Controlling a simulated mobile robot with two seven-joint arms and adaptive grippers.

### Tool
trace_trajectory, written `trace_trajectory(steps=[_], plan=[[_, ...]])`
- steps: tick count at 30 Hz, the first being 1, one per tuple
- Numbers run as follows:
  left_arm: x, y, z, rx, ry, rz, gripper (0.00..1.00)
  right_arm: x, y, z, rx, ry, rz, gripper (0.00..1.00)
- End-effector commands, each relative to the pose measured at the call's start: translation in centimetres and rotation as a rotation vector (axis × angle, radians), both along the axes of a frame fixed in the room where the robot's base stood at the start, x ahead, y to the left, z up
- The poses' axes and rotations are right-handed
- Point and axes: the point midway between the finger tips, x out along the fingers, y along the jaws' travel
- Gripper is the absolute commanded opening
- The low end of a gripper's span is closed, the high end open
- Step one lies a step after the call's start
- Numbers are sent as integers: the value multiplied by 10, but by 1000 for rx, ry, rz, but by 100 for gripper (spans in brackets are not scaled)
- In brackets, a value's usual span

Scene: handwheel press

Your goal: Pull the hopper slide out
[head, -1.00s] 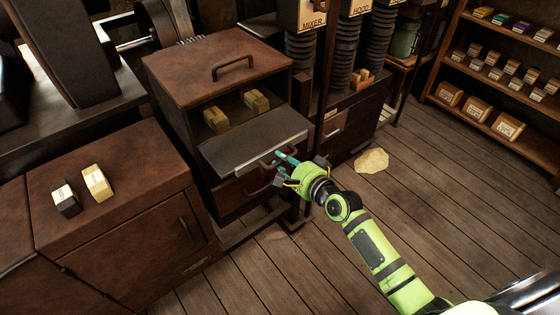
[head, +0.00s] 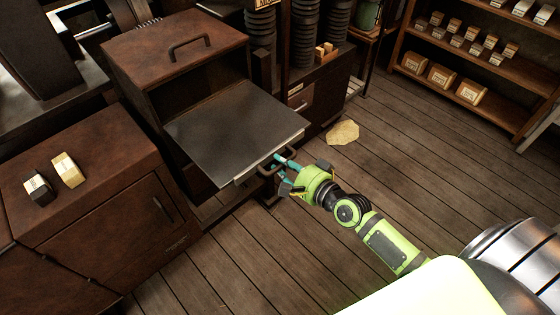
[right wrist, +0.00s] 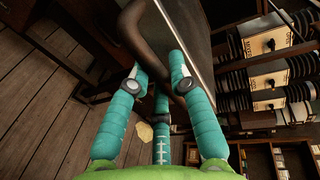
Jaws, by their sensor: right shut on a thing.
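The hopper slide (head: 237,132) is a flat dark plate with a lighter front edge. It sticks well out of the front of the brown hopper box (head: 160,60). My right gripper (head: 283,168) is shut on the slide's dark handle at its front edge. In the right wrist view the teal fingers (right wrist: 160,75) close around the curved handle (right wrist: 150,35), with the slide's edge beside it. The inside of the box under its lid is mostly dark, and no blocks show there. My left gripper is not in view.
A dark block (head: 38,189) and a pale block (head: 68,170) lie on the brown cabinet (head: 100,200) at left. A flat tan patch (head: 342,132) lies on the floor. Shelves (head: 480,60) with small boxes stand at upper right. The plank floor in front is clear.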

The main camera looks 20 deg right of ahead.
Motion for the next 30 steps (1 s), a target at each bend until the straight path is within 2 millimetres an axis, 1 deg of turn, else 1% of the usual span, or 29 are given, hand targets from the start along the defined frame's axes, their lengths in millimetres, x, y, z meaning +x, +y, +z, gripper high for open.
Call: trace_trajectory(steps=[8, 9, 10, 19, 22, 26, 30], plan=[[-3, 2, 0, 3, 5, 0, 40, -1, -1, -2, -2, 6, 0, 0], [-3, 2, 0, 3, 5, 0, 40, -1, -1, -2, -2, 6, 0, 37], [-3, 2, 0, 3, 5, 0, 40, -1, -1, -2, -2, 6, 0, 46], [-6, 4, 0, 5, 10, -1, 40, -1, -1, -2, -1, 4, 0, 46], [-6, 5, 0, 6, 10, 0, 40, -4, -2, -1, -3, 4, -1, 46], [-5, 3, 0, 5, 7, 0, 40, -18, -7, 1, -3, 6, 0, 46], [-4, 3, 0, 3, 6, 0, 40, -44, -16, 6, -6, 8, 2, 46]])
